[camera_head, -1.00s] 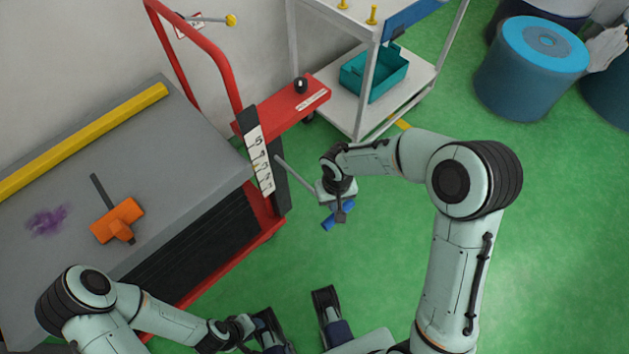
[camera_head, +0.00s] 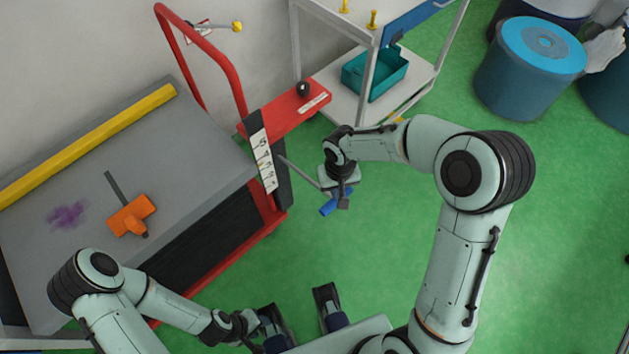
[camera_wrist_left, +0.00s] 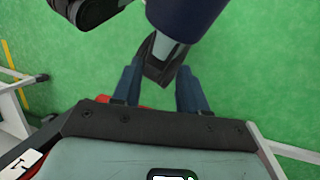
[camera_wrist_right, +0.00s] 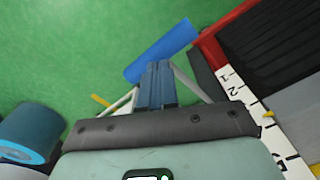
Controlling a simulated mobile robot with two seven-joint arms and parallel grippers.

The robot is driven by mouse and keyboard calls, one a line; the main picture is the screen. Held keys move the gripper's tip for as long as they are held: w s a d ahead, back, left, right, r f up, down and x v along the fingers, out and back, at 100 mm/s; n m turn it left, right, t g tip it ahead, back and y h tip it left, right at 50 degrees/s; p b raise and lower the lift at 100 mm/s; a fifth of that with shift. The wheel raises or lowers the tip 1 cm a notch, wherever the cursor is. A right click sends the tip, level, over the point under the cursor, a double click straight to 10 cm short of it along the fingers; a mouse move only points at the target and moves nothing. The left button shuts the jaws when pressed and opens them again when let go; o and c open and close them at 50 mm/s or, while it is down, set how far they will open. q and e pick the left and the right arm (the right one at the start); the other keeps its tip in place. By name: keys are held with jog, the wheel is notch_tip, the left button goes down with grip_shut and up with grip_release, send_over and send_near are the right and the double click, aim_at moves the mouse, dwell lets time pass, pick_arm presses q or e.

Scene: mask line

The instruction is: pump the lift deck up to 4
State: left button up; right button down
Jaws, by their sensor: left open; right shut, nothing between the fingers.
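The lift deck (camera_head: 205,148) is a flat grey top on a red wheeled cart at the left. A white number scale (camera_head: 264,163) stands at its right corner. A yellow mark (camera_wrist_right: 268,114) shows beside the scale in the right wrist view; its exact reading is unclear. A thin grey lever (camera_head: 300,173) slants out from the cart to a blue bar (camera_head: 329,208). My right gripper (camera_head: 342,202) is shut and empty at the blue bar, its fingertips just by it in the right wrist view; contact is unclear. My left gripper (camera_wrist_left: 157,80) is open and empty, low at the front.
An orange tool (camera_head: 131,214), a purple smudge (camera_head: 66,215) and a yellow strip (camera_head: 90,145) are on the deck. A red push handle (camera_head: 205,50) rises behind. A white trolley with a teal bin (camera_head: 375,75) and blue drums (camera_head: 530,75) stand at the back. Green floor is clear at right.

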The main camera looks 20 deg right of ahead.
aim_at(333, 201)
pick_arm(q)
jog(key=shift+f, duration=0.1)
pick_arm(e)
jog(key=shift+f, duration=0.15)
jog(key=shift+w+a+f+b, duration=0.1)
jog(key=shift+w+f+b, duration=0.05)
jog(key=shift+f+b, duration=2.3)
jog(key=shift+w+f+b, duration=0.1)
jog(key=shift+f+b, duration=0.65)
jog(key=shift+f, duration=0.8)
pick_arm(q)
jog(key=w+a+f+t, duration=0.1)
jog(key=w+f, duration=0.3)
jog(key=f, duration=0.1)
jog(key=shift+f, duration=0.25)
pick_arm(e)
jog(key=shift+r, duration=0.15)
jog(key=r+p, duration=0.4)
jog(key=r, duration=0.1)
jog(key=r+p, duration=0.2)
jog(key=r, duration=0.1)
jog(key=shift+s, duration=0.25)
pick_arm(q)
notch_tip(333, 201, up, 6)
jog(key=shift+w+r+t, duration=0.15)
jog(key=shift+w+t, duration=0.15)
jog(key=shift+t, duration=0.1)
jog(key=shift+s, duration=0.1)
